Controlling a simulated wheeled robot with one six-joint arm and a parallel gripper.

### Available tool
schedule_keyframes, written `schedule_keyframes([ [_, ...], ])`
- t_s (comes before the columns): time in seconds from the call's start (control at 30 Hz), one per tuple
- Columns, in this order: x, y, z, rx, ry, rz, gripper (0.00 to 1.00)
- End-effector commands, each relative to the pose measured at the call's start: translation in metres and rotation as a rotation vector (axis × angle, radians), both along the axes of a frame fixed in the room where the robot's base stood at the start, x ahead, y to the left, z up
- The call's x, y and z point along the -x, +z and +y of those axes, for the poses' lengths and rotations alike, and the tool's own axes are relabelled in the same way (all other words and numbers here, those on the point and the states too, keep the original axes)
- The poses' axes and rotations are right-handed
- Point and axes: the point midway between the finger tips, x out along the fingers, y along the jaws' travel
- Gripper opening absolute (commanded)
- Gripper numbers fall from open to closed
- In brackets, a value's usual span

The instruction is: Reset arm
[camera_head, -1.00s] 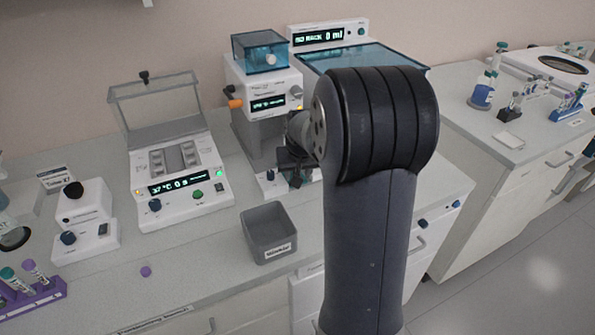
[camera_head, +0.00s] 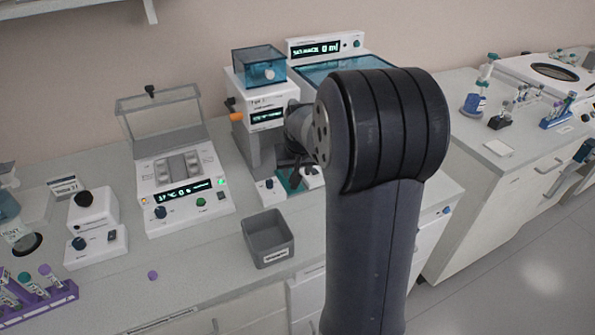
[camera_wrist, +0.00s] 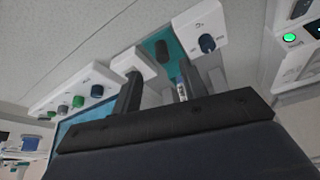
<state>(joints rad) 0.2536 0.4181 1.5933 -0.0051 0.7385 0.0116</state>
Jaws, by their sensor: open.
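My arm (camera_head: 385,140) stands in the middle of the head view and hides part of the bench. My gripper (camera_head: 293,168) is beyond it, low in front of the white machine with the blue clear box (camera_head: 262,112), partly hidden by my arm. In the wrist view my gripper (camera_wrist: 162,88) has its two dark fingers apart, with a teal pad and white machine parts behind them. A small pale, tube-like thing (camera_wrist: 183,88) shows beside the right finger; I cannot tell whether it touches.
A grey bin (camera_head: 268,238) stands on the bench just left of my arm. A lidded heater block (camera_head: 182,190) with its lid raised is further left. A purple tube rack (camera_head: 38,298) is at the front left. A side bench (camera_head: 500,150) holds bottles and racks.

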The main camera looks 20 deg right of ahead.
Motion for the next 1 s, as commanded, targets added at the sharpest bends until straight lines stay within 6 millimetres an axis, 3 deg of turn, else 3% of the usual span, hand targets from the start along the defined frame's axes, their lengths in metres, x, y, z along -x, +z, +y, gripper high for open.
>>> schedule_keyframes([
  [0.13,0.001,0.011,0.001,0.000,0.001,0.000,0.41],
  [0.57,0.001,0.008,0.001,0.000,0.001,0.000,0.41],
  [0.77,0.000,-0.004,0.000,0.000,0.000,0.001,0.41],
  [1.0,-0.002,-0.035,-0.003,0.000,-0.002,0.001,0.41],
])
